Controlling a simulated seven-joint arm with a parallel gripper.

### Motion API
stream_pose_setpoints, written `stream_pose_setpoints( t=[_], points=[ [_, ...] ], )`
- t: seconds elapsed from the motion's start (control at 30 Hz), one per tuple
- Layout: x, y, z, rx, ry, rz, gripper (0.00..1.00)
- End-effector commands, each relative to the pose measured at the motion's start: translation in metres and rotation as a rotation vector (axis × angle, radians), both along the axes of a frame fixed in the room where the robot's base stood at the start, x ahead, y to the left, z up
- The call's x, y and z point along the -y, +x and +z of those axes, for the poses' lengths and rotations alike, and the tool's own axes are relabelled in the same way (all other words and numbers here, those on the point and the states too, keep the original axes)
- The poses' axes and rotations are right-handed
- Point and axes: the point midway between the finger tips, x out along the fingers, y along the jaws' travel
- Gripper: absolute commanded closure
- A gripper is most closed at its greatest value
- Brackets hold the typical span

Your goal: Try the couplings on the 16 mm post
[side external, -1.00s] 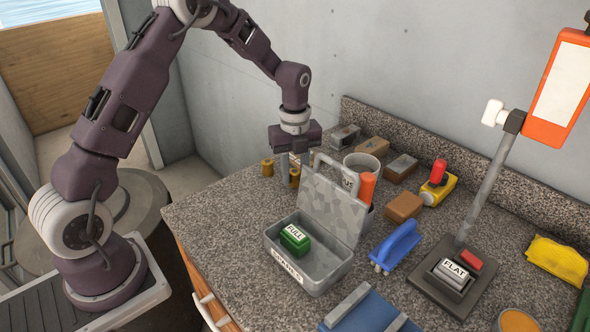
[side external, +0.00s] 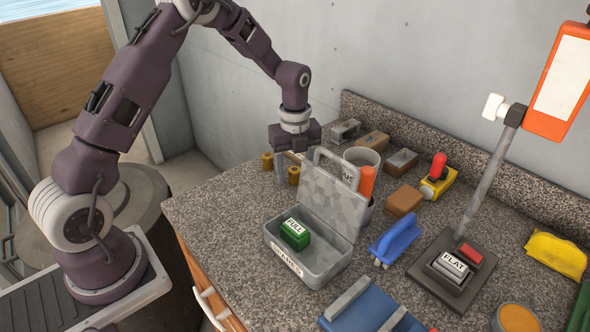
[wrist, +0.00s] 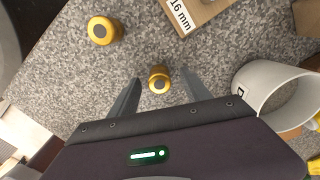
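Two brass-coloured couplings stand on the counter. One (wrist: 104,30) is at the upper left of the wrist view. The other (wrist: 160,79) appears between my fingertips. In the side view they show as a left coupling (side external: 267,161) and a right coupling (side external: 293,175). My gripper (wrist: 160,90) is open, its fingers on either side of the second coupling in the picture and not closed on it. I cannot tell the exact height gap. A light wooden piece labelled "16 mm" (wrist: 190,12) is cut off by the wrist view's top edge; no post shows.
An open grey case (side external: 325,262) holding a green "FULL" block stands close in front of my gripper, its lid raised. A whitish cup (wrist: 270,95) is to the right in the wrist view. Small boxes, including a brown one (side external: 404,201), stand behind. The counter's left corner is clear.

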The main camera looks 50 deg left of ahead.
Motion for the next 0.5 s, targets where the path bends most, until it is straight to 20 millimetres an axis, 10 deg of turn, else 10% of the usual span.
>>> stream_pose_setpoints(
  t=[0.27, 0.5],
  points=[
    [0.000, 0.000, 0.004, 0.001, 0.000, 0.000, 0.44],
    [0.000, 0.001, 0.050, 0.004, 0.001, 0.001, 0.44]
  ],
)
